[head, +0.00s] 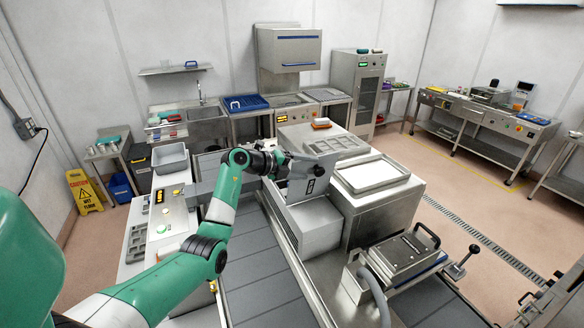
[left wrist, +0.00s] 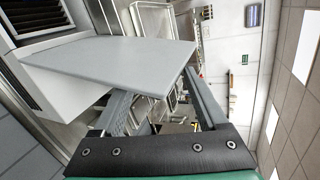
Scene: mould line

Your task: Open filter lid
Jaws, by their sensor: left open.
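The filter box (head: 312,228) is a pale grey unit in the middle of the head view. Its flat grey lid (head: 297,188) stands raised at a steep angle above it. In the left wrist view the lid (left wrist: 120,62) slants away from the white box body (left wrist: 38,75), with a gap between them. My left gripper (head: 300,160) is at the lid's upper edge. Its fingers (left wrist: 160,88) are spread in the left wrist view, one reaching behind the lid's edge and the other beside its corner. Contact is unclear. My right gripper is out of view.
A steel unit with a white-lined tray (head: 372,174) stands right of the box. A hinged press with handles (head: 402,258) is at the front right. A grey conveyor (head: 262,270) runs along the box's left side. A yellow caution sign (head: 84,192) stands far left.

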